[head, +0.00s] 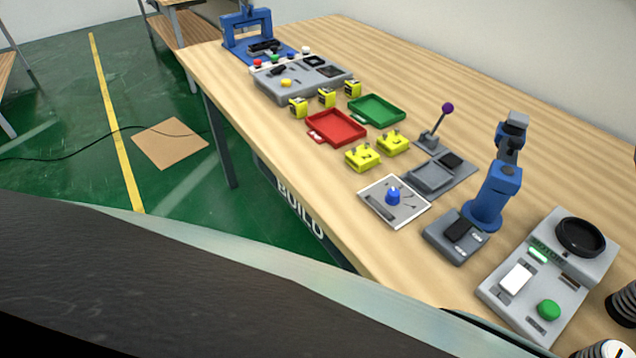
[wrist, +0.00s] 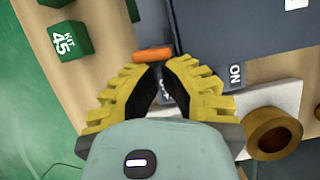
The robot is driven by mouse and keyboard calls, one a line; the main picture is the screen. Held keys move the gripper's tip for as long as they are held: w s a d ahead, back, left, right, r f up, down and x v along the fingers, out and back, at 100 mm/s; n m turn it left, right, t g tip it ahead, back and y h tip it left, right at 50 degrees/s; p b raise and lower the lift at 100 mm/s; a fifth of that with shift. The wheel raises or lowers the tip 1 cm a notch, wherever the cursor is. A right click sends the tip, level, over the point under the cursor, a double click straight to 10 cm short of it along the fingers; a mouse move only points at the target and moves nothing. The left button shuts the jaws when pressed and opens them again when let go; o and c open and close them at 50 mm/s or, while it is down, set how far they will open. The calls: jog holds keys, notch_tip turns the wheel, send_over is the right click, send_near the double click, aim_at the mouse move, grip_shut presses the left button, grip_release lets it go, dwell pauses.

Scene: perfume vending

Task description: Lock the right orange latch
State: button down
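In the wrist view, the orange latch (wrist: 152,54) is a short bar lying crosswise at the edge of a dark blue-grey housing (wrist: 215,35). My gripper (wrist: 159,66) has yellow ribbed fingers with black inner pads. Its fingertips have come together just below the latch in the picture. No object shows between the tips, and I cannot tell whether they touch the latch. No orange latch and no gripper show in the head view.
A green block marked "KIT 45" (wrist: 70,41) stands at left in the wrist view. A brown-gold round knob (wrist: 272,134) and a pale block (wrist: 272,100) are at right. In the head view, a wooden bench (head: 400,60) carries red (head: 318,138) and green trays (head: 385,118).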

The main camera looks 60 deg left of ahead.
jog(key=shift+a+r+p, duration=0.15)
jog(key=shift+a+p, duration=0.1)
jog(key=shift+p, duration=0.35)
